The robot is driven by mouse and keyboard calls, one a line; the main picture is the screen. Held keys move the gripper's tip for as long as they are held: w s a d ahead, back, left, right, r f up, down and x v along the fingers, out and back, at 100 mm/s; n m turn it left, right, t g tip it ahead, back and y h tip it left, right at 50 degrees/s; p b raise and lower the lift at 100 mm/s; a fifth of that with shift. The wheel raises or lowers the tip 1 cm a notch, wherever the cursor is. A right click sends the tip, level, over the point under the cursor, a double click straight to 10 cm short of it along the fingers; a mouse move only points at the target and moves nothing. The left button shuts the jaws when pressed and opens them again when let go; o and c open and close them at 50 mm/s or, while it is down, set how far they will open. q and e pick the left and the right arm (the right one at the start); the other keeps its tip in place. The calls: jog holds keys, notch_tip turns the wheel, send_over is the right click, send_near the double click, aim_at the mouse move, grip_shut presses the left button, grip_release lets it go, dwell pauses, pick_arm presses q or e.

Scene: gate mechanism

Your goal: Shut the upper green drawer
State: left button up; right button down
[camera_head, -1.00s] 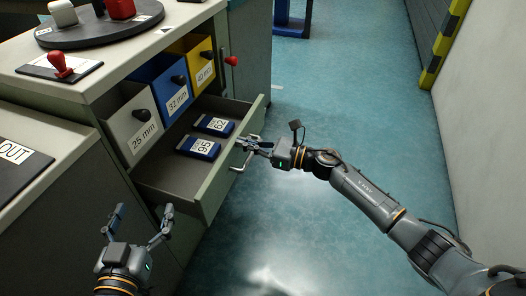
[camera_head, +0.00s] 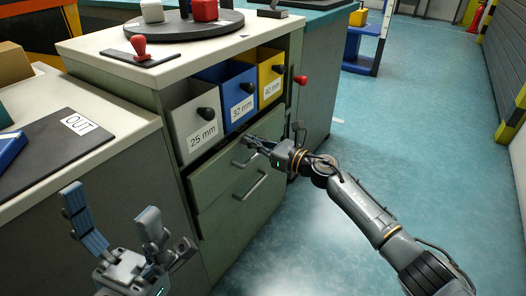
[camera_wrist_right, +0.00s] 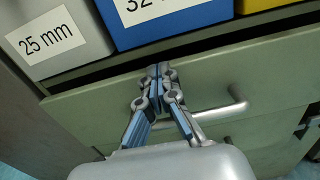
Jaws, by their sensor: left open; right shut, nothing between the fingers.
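Grey, blue (camera_head: 228,97) and yellow bins stand above the drawer. A lower drawer with a handle (camera_head: 250,186) is below. A black OUT mat (camera_head: 50,150) lies on the left counter. A red knob (camera_head: 300,79) sticks out at right. The floor to the right is clear.

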jog(key=shift+w+a+r+b, duration=0.1)
jog(key=shift+w+a+b, duration=0.25)
jog(key=shift+a, duration=0.25)
jog(key=shift+w+r, duration=0.1)
jog(key=shift+r, duration=0.1)
